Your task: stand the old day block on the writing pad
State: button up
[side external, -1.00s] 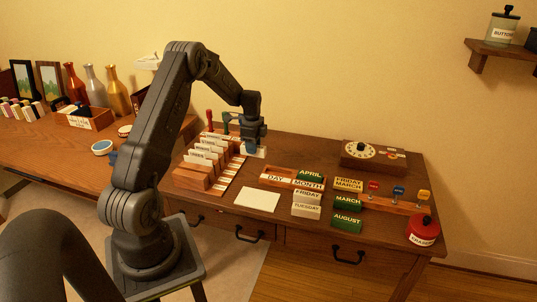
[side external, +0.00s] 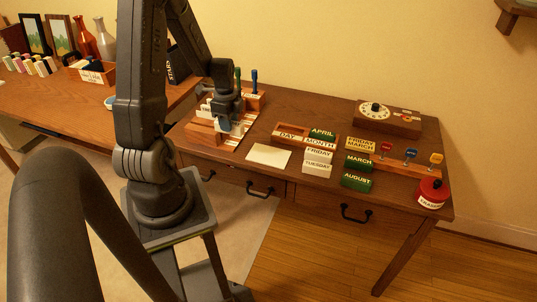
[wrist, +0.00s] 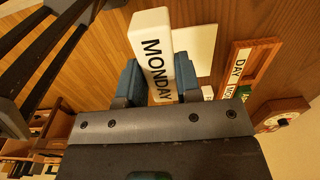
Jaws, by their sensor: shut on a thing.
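My gripper (side external: 222,124) is shut on a white block lettered MONDAY (wrist: 152,45), the old day block. In the wrist view the blue fingers of my gripper (wrist: 158,80) press its two sides, and the lettering faces the camera. In the side view my gripper is over the right part of the card rack, behind and left of the writing pad. The block is hard to make out there. The writing pad (side external: 269,155) is a bare cream sheet on the desk; it also shows beside the block in the wrist view (wrist: 203,50).
The wooden calendar tray (side external: 288,134) marked DAY and MONTH stands right of the pad. White FRIDAY (side external: 318,155) and TUESDAY (side external: 316,170) blocks and green month blocks (side external: 357,182) lie nearby. The card rack (side external: 201,133) is left of the pad. A red tin (side external: 433,193) stands at the right.

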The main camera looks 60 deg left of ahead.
jog(key=w+d+f, duration=0.2)
jog(key=w, duration=0.1)
jog(key=w+d+f, duration=0.2)
jog(key=w, duration=0.1)
jog(key=w+d+f, duration=0.1)
jog(key=w+f, duration=0.1)
jog(key=w, duration=0.1)
jog(key=shift+w+d+f, duration=0.3)
jog(key=shift+d+f, duration=0.1)
jog(key=shift+w+f, duration=0.15)
jog(key=shift+f, duration=1.95)
jog(key=shift+f, duration=0.1)
jog(key=o, duration=0.9)
jog(key=shift+o, duration=0.2)
